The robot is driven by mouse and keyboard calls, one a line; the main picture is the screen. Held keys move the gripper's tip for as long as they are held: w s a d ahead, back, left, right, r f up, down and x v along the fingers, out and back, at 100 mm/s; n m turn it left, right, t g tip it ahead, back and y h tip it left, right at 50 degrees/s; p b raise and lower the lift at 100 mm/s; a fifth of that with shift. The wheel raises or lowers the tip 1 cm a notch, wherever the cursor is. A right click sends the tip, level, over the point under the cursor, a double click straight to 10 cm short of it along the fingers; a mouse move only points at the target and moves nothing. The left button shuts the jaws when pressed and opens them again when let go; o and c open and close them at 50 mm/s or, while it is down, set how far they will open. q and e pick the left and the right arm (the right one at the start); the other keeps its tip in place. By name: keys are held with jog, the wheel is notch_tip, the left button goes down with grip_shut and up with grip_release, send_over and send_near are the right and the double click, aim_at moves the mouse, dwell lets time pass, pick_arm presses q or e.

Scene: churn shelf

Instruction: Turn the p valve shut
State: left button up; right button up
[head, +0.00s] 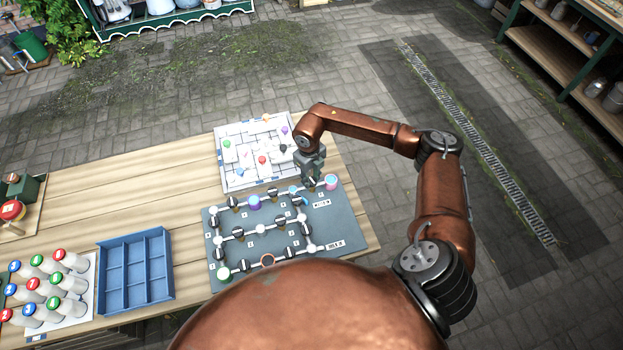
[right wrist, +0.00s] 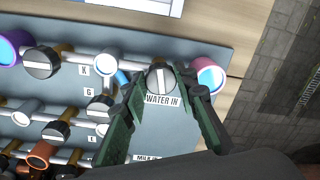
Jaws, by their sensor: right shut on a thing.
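The grey valve board (head: 345,228) lies on the wooden table with white pipes and several black valve knobs. In the right wrist view, a black knob with a white bar (right wrist: 160,78) sits just above the "WATER IN" label, beside a pink-rimmed port (right wrist: 208,74). My right gripper (right wrist: 160,84) has its two green-dark fingers closed on either side of this knob. Its white bar looks turned across the pipe. The knob's own letter is hidden, so I cannot read whether it is p. In the head view, my right gripper (head: 311,180) hides the knob. My left gripper is not in view.
Neighbouring knobs such as the one by K (right wrist: 42,62) stand close on the board. A white tray with coloured pieces (head: 238,180) lies behind it. A blue divided tray (head: 135,270) and several numbered bottles (head: 45,290) stand at the left.

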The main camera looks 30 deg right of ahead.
jog(key=shift+m, duration=1.6)
jog(key=o, duration=1.2)
jog(key=shift+c, duration=0.2)
jog(key=shift+r, duration=0.15)
notch_tip(320, 180, up, 12)
jog(key=shift+a, duration=0.25)
